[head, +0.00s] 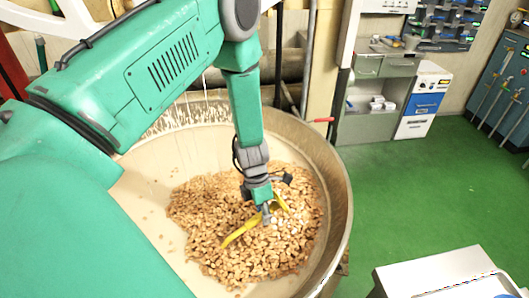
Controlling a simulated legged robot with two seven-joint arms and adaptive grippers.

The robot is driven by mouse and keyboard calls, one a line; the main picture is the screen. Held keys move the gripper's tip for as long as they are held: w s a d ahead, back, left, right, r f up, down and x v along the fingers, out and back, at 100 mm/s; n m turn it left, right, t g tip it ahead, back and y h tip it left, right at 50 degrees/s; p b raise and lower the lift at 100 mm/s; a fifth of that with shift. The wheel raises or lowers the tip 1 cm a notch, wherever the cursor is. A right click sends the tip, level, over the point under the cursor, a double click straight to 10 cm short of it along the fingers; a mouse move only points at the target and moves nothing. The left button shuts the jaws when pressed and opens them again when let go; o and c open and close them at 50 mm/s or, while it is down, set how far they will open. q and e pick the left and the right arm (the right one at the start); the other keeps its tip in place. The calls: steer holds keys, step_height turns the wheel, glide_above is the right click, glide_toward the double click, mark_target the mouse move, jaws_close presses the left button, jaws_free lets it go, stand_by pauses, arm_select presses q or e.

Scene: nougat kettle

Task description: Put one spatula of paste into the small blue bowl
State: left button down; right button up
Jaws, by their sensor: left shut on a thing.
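A large round kettle (343,190) holds pale cream paste (150,205) with a heap of brown nuts (205,215) in its middle. My left gripper (265,212) points down into the kettle, over the right part of the nuts. It is shut on a yellow spatula (238,233), whose lower end lies at the nuts; whether it carries paste cannot be told. A small blue edge, possibly the small blue bowl (509,296), shows at the bottom right corner, mostly cut off by the frame. My right gripper is out of view.
A pale table (425,274) stands at the lower right, apart from the kettle. Grey cabinets (375,115) and a blue-and-white unit (424,98) stand behind. Green floor (410,185) between them is clear. My green left arm covers the kettle's left side.

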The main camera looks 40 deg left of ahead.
arm_select(q)
steer(key=w+g, duration=0.1)
steer(key=w+d+g+y+b, duration=0.1)
steer(key=w, duration=0.1)
steer(key=w+d+g+b, duration=0.1)
steer(key=w, duration=0.1)
steer(key=shift+w+d+r+n+g, duration=0.15)
steer(key=shift+n+g, duration=0.15)
steer(key=w+d+r+p, duration=0.2)
steer(key=w+r, duration=0.3)
steer(key=r, duration=0.7)
steer(key=shift+r+g+y+p, duration=0.2)
steer(key=shift+g+y+p, duration=0.15)
steer(key=shift+p, duration=0.4)
steer(key=shift+f, duration=0.1)
stand_by(1.0)
